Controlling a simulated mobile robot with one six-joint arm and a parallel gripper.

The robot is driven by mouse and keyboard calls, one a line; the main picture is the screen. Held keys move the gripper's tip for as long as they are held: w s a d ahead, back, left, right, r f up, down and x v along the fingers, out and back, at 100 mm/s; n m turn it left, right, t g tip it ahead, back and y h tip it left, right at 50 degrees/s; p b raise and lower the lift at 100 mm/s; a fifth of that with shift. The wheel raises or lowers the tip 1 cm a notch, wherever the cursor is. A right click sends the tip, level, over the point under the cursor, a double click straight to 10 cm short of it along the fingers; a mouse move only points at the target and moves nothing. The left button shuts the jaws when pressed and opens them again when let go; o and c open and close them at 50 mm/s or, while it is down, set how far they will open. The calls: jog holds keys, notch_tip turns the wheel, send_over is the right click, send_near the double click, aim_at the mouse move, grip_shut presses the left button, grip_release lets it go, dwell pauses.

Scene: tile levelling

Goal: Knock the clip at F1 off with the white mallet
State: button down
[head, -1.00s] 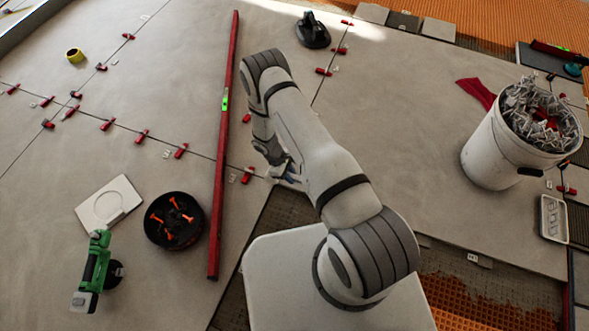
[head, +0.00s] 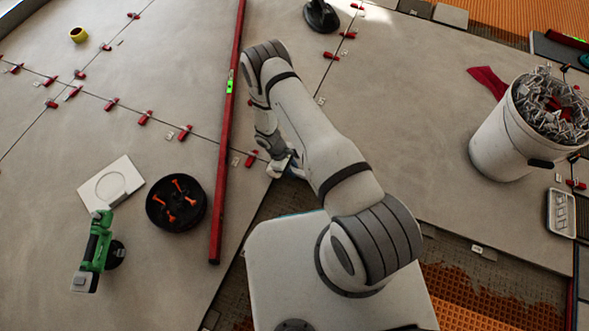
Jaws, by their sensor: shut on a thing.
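My gripper (head: 286,158) is low over the floor at the centre, partly hidden by my own arm. It is shut on the white mallet, whose pale head (head: 277,168) shows just below it. A red clip (head: 251,158) stands on a tile joint just left of the mallet head, with a small gap between them in the picture. A small pale tag (head: 235,161) lies left of this clip, but its writing is too small to read, so I cannot tell whether this is F1.
A long red level (head: 227,130) lies left of the clip. Several red clips (head: 145,117) line the joints farther left. A black bucket (head: 177,204) and a green tool (head: 97,250) are at lower left. A white bucket of scraps (head: 500,145) stands right. Open tile lies between.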

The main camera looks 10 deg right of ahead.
jog(key=w+d+b, duration=0.2)
jog(key=w, duration=0.1)
jog(key=w+d+b, duration=0.1)
jog(key=shift+w+f, duration=0.15)
jog(key=shift+w, duration=0.15)
jog(key=shift+r, duration=0.2)
notch_tip(320, 180, up, 7)
jog(key=s+p, duration=0.1)
jog(key=p, duration=0.4)
jog(key=shift+a, duration=0.4)
